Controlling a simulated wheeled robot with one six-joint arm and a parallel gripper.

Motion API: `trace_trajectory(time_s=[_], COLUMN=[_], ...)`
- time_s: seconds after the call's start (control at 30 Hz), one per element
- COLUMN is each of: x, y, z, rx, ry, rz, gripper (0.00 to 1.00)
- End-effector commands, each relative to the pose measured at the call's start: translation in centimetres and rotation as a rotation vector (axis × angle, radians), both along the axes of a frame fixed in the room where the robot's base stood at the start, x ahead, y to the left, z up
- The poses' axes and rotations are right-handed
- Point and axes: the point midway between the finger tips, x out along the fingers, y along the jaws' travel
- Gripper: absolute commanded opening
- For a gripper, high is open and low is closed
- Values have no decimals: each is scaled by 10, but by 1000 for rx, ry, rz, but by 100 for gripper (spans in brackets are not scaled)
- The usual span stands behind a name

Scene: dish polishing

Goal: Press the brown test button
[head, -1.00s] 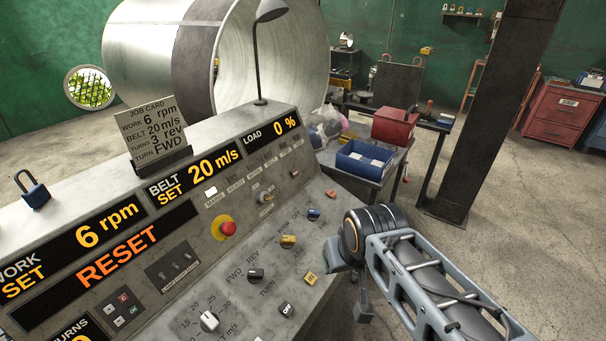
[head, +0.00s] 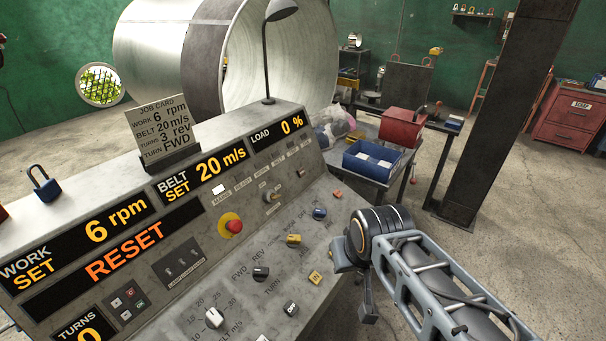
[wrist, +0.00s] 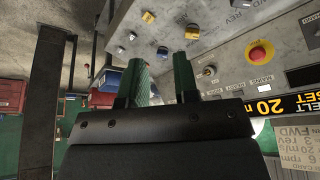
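The grey control console (head: 120,232) fills the left and middle of the head view. A small orange-brown button (head: 337,194) sits near the console's right end, beyond a blue knob (head: 319,213) and a yellow knob (head: 293,240). My gripper is at the console's right edge in the head view, its fingers mostly hidden by my arm. In the wrist view my gripper (wrist: 162,70) shows two green fingers apart with nothing between them. The console face lies beyond the fingertips.
A red emergency knob (head: 235,226) stands on the console, with a job card (head: 160,130) and lamp (head: 267,60) along its top. A blue bin (head: 372,163) and red box (head: 402,128) stand on a bench behind. A dark post (head: 492,120) rises at right.

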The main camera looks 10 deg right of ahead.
Motion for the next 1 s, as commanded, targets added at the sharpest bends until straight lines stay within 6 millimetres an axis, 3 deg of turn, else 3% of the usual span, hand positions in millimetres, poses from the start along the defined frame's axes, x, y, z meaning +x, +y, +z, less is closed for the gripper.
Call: trace_trajectory(time_s=[0.3, 1.0], x=[0, 0], y=[0, 0], z=[0, 0], rx=[0, 0], ry=[0, 0], rz=[0, 0], gripper=[0, 0])
